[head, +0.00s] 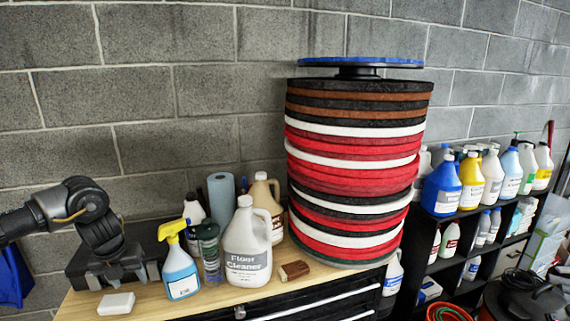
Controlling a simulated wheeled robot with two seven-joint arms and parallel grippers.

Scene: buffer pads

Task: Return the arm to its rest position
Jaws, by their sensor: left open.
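My left arm comes in from the left edge of the head view and bends down at the wrist. My left gripper (121,277) hangs over the left part of the wooden bench top (215,302), with its fingers apart and nothing seen between them. It is just behind a small white block (116,303) and left of the blue spray bottle (181,271). Whether it touches the bench cannot be told. A tall stack of round buffer pads (352,175) in black, brown, white and red stands to the right, with a blue-rimmed disc (361,62) on top. My right gripper is not in view.
A floor cleaner jug (248,250), a dark green canister (209,250), a blue paper roll (221,188) and a brown brush (294,270) crowd the bench's middle. A black shelf (452,243) with several bottles stands at right. A grey block wall (190,110) closes the back.

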